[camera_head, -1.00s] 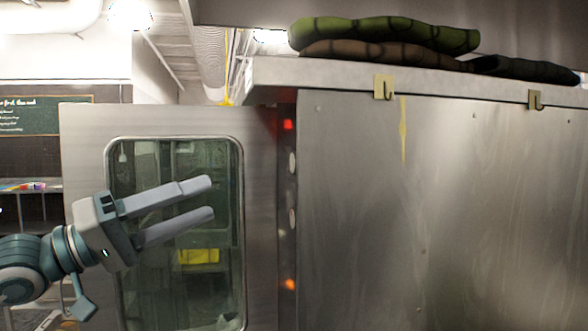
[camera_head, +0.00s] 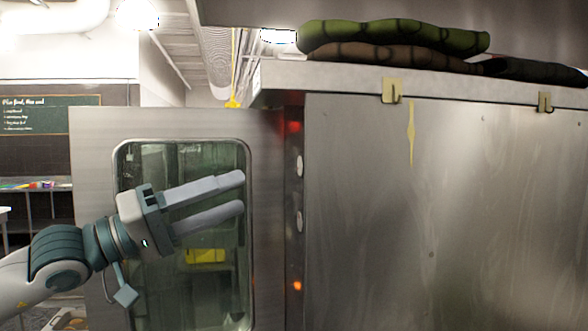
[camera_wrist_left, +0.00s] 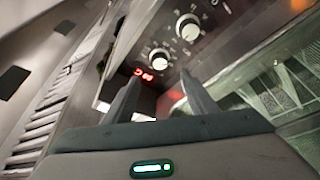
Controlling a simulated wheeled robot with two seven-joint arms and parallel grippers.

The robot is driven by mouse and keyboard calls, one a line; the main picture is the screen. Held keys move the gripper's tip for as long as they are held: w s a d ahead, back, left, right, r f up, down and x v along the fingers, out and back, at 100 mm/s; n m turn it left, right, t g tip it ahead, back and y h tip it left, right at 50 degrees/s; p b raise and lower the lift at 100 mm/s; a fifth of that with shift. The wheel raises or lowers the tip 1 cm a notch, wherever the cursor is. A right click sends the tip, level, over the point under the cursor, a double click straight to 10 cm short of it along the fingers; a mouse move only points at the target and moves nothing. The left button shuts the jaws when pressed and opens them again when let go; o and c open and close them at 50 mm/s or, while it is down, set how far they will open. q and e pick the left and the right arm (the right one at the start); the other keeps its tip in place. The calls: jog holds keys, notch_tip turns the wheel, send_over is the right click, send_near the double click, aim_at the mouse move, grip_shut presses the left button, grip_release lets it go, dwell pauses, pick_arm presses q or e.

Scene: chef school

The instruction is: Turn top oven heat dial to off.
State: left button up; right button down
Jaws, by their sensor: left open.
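The oven's narrow control panel shows edge-on in the head view. Its top dial (camera_head: 299,166) is below a red display (camera_head: 294,126), with a lower dial (camera_head: 298,220) beneath it. In the left wrist view the top dial (camera_wrist_left: 159,57), beside the red digits (camera_wrist_left: 144,74), shows between my fingers, and the lower dial (camera_wrist_left: 188,27) is farther up the picture. My left gripper (camera_head: 241,192) is open and empty, apart from the dials, in front of the oven door's glass and left of the panel. Its fingers (camera_wrist_left: 160,80) point toward the panel. The dials' exact settings are unclear. My right gripper is out of view.
The oven door (camera_head: 268,190) with its glass window stands left of the panel. The oven's plain steel side (camera_head: 430,210) fills the right. An orange light (camera_head: 297,286) glows low on the panel.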

aim_at(301, 169)
pick_arm(q)
jog(key=p+x, duration=0.2)
jog(key=x, duration=0.4)
jog(key=p+x, duration=0.3)
jog(key=x, duration=0.3)
jog(key=shift+r, duration=0.2)
jog(key=shift+w+d+p, duration=0.3)
jog(key=shift+d+p, duration=0.15)
jog(key=c, duration=1.1)
